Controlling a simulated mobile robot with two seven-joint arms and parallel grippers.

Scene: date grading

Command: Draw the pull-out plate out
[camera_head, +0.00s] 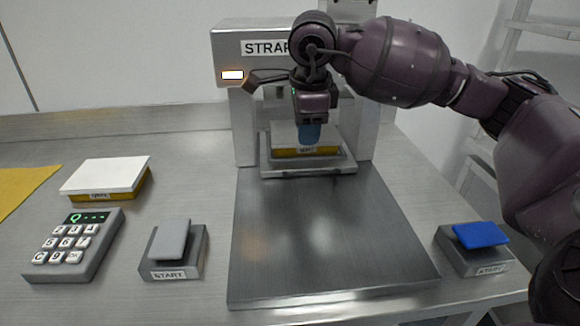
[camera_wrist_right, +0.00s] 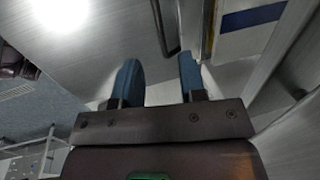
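The strapping machine (camera_head: 245,120) stands at the back of the bench. In its opening sits a grey metal plate (camera_head: 285,172) with a raised dark rim, which I take for the pull-out plate. A yellow box with a white lid (camera_head: 325,150) rests on it, partly hidden by my right gripper. My right gripper (camera_head: 310,135) points down in front of the box, above the plate. In the right wrist view its two blue fingers (camera_wrist_right: 160,80) are apart with nothing between them. A dark bar (camera_wrist_right: 165,30) shows beyond the fingertips. I cannot tell whether the gripper touches the plate. My left gripper is not in view.
A wide dark metal sheet (camera_head: 320,235) lies bare in front of the machine. Left of it are a grey START pedal (camera_head: 172,240), a keypad (camera_head: 75,245) and a white-topped yellow box (camera_head: 105,175). A blue START pedal (camera_head: 480,235) stands at the right.

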